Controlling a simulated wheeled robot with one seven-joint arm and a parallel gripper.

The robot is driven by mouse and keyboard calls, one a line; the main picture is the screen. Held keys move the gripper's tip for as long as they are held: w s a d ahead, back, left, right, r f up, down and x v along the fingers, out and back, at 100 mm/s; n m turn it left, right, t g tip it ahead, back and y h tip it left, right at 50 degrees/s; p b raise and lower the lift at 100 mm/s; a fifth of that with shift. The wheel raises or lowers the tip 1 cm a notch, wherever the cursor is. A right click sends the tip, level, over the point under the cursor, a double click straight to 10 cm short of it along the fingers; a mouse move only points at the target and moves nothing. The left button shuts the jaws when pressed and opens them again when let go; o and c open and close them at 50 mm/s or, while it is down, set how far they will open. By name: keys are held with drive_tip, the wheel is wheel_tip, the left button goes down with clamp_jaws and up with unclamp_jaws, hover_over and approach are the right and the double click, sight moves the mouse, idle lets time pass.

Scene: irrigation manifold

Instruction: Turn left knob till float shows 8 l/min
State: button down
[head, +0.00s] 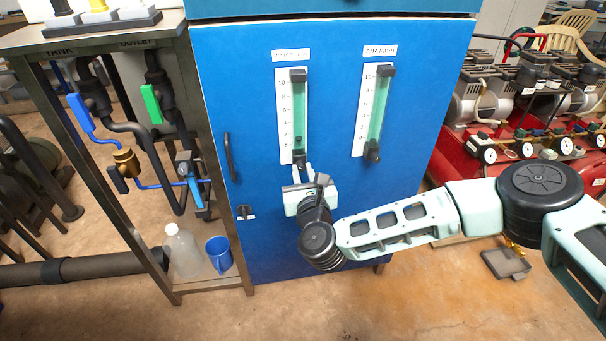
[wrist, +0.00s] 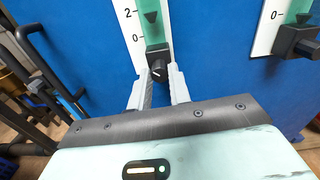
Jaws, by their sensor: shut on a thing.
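The left flow meter (head: 284,120) is on the blue cabinet front, with a green tube and a white scale. Its dark float sits low in the tube, between 0 and 2, and shows as a dark wedge (wrist: 152,17) in the wrist view. The black left knob (wrist: 158,72) is below the tube and carries a white pointer line. My gripper (head: 303,172) is shut on this knob, one finger on each side, also in the wrist view (wrist: 160,78). In the head view the gripper mostly hides the knob.
A second flow meter (head: 360,110) with its own knob (head: 373,151) is to the right. A cabinet handle (head: 229,157) is at the left. A metal stand holds pipes, a bottle (head: 181,252) and a blue mug (head: 219,254). Red compressors (head: 455,150) stand at the right.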

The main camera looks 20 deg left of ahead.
drive_tip(key=n+b, duration=0.1)
drive_tip(key=n, duration=1)
drive_tip(key=shift+b, duration=0.3)
drive_tip(key=n, duration=0.3)
drive_tip(key=shift+n, duration=0.3)
drive_tip(key=n, duration=0.6)
drive_tip(key=shift+b, duration=0.4)
drive_tip(key=n+b, duration=0.1)
drive_tip(key=n, duration=0.5)
drive_tip(key=shift+n, duration=0.4)
drive_tip(key=c, duration=1.3)
unclamp_jaws()
